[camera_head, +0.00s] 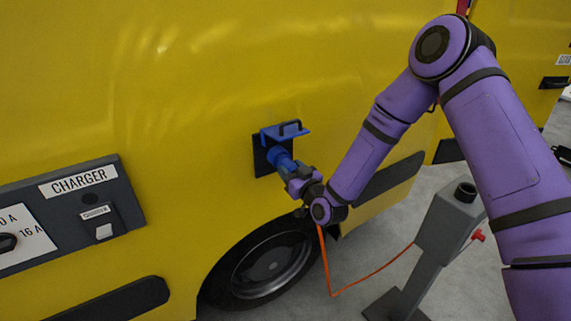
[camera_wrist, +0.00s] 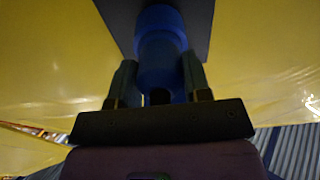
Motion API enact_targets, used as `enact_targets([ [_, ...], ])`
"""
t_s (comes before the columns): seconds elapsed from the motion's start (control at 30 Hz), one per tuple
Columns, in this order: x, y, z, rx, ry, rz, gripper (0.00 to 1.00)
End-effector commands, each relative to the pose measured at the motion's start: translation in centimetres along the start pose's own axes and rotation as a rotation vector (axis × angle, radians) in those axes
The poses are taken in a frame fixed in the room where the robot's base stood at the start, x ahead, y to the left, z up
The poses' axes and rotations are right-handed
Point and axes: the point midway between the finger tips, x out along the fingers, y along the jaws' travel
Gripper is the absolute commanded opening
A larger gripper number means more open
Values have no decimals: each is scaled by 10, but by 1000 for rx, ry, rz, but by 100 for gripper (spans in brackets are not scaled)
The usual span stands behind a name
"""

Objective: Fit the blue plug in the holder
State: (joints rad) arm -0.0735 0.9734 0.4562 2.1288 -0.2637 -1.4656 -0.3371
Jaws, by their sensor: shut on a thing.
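The blue plug (camera_head: 284,163) is between the fingers of my gripper (camera_head: 296,182), which is shut on it. Its front end is at the blue socket on the yellow vehicle's side, under a raised blue lid (camera_head: 287,132). I cannot tell how deep it sits. In the wrist view the plug (camera_wrist: 160,48) points at the dark socket plate (camera_wrist: 198,22), with a finger of my gripper (camera_wrist: 158,82) on each side. The holder (camera_head: 447,221) is a grey post at the right with a dark round opening on top; the opening looks empty.
An orange cable (camera_head: 362,282) hangs from the plug in a loop toward the post. The post has a red knob (camera_head: 478,236) on its side. A dark charger panel (camera_head: 77,211) is at the left. A wheel (camera_head: 268,268) is below the socket. Grey floor lies around the post.

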Motion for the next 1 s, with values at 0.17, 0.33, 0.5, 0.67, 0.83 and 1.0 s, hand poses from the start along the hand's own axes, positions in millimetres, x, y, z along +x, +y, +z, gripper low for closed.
enact_targets([
  [0.17,-5,0,0,0,1,0,16],
  [0.33,-11,0,0,0,0,0,16],
  [0.5,-17,0,0,0,0,0,16],
  [0.67,-23,0,0,0,0,0,16],
  [0.83,-28,0,0,0,0,0,16],
  [1.0,-34,0,0,0,1,0,16],
])
